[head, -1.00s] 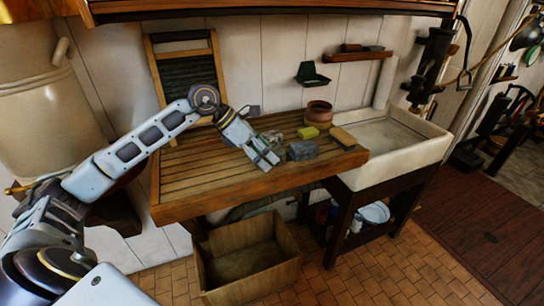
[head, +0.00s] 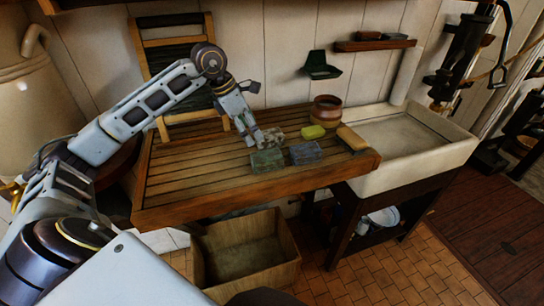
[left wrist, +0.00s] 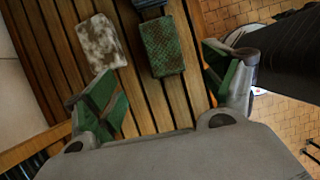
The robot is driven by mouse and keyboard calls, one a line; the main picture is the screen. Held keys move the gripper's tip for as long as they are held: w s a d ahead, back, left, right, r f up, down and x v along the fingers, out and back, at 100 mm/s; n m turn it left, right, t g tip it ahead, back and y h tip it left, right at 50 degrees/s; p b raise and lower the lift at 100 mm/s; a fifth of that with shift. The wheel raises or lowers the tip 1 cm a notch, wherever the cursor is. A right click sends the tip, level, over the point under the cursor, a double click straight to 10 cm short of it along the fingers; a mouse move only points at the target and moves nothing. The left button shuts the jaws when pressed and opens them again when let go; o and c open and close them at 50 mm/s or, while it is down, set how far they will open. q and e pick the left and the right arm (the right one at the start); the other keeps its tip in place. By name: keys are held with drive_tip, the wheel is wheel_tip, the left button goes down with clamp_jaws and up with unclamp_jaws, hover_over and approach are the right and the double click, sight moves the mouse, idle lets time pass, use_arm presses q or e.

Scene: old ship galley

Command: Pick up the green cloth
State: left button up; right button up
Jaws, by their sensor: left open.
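The green cloth (head: 267,161) is a folded, block-like patterned piece lying flat near the front edge of the slatted wooden drainboard (head: 190,190). In the left wrist view the green cloth (left wrist: 162,47) lies ahead of the fingers, roughly between their lines. My left gripper (head: 247,136) is above the board, just behind and left of the cloth in the head view. In the left wrist view my left gripper (left wrist: 165,88) is open, with nothing between its green-padded fingers. My right gripper is not in view.
A blue-grey folded cloth (head: 305,152) lies close to the right of the green one. A mottled whitish cloth (head: 272,137) lies behind. A yellow sponge (head: 313,132), tan block (head: 351,138) and brown pot (head: 326,109) stand further right, before the sink (head: 425,165).

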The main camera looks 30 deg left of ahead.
sight(266, 155)
use_arm(q)
drive_tip(key=shift+x, duration=0.8)
drive_tip(key=p+x, duration=0.1)
drive_tip(key=x, duration=0.4)
drive_tip(key=shift+f, duration=0.15)
drive_tip(key=shift+w+d+f, duration=0.1)
drive_tip(key=shift+d+f, duration=0.1)
drive_tip(key=shift+f, duration=0.45)
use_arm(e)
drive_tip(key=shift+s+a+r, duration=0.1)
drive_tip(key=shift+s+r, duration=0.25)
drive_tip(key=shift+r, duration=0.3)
